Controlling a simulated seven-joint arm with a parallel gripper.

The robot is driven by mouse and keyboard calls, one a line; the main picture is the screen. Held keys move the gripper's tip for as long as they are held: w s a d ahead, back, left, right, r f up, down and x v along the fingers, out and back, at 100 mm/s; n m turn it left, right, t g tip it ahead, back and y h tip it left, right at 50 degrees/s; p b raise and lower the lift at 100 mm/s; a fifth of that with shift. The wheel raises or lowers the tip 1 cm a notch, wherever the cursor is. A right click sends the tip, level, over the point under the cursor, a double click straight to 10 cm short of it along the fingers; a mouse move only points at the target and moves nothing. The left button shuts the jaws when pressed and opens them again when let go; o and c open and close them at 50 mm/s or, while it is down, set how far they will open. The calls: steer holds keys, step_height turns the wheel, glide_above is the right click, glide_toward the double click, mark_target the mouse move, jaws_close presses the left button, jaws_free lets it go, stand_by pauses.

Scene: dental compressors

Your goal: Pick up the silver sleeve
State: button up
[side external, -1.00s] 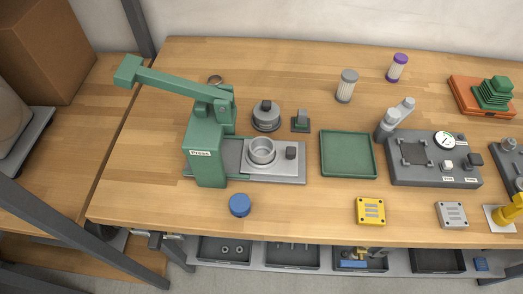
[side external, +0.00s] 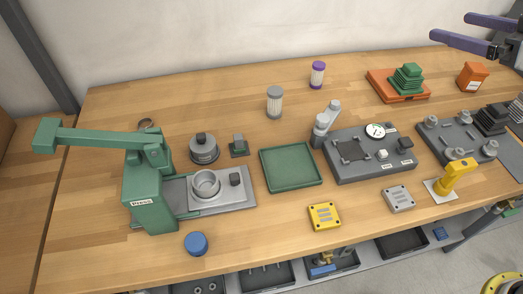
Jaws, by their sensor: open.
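A short, open-topped silver cylinder (side external: 206,184), which looks like the silver sleeve, stands upright on the grey plate (side external: 237,203) of the green press (side external: 148,196). A small dark block (side external: 235,180) is just right of it. The press's lever arm (side external: 95,137) reaches out to the left, above the table. A thin ring (side external: 146,122) lies behind the press, partly hidden by it.
A grey knobbed part (side external: 203,150) stands behind the cylinder, and a blue cap (side external: 196,244) in front. An empty green tray (side external: 290,167) is to the right. Farther right is a gauge fixture (side external: 370,155).

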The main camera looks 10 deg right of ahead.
steer(key=w+a+f+n+g+y, duration=0.1)
steer(key=w+a+f+n+y, duration=0.15)
steer(key=a, duration=0.35)
steer(key=w+a+f+n+y, duration=0.1)
steer(key=w+a+y, duration=0.15)
steer(key=a, duration=0.35)
steer(key=n+g+y, duration=0.4)
steer(key=n+g, duration=0.2)
steer(key=g, duration=0.2)
glide_above(217, 182)
steer(key=s+d, duration=0.5)
steer(key=d, duration=0.5)
step_height(217, 182, down, 22)
steer(key=shift+m, duration=0.25)
steer(key=x, duration=0.7)
steer(key=shift+w+a+r, duration=0.15)
steer(key=shift+w, duration=0.15)
steer(key=shift+f+x, duration=0.15)
steer(key=shift+x, duration=1.05)
steer(key=shift+f+x, duration=0.2)
steer(key=shift+x, duration=0.95)
steer(key=shift+w+a+f, duration=0.15)
steer(key=shift+w+a, duration=0.05)
steer(key=shift+a, duration=0.2)
steer(key=shift+c, duration=0.3)
steer(key=c, duration=1.4)
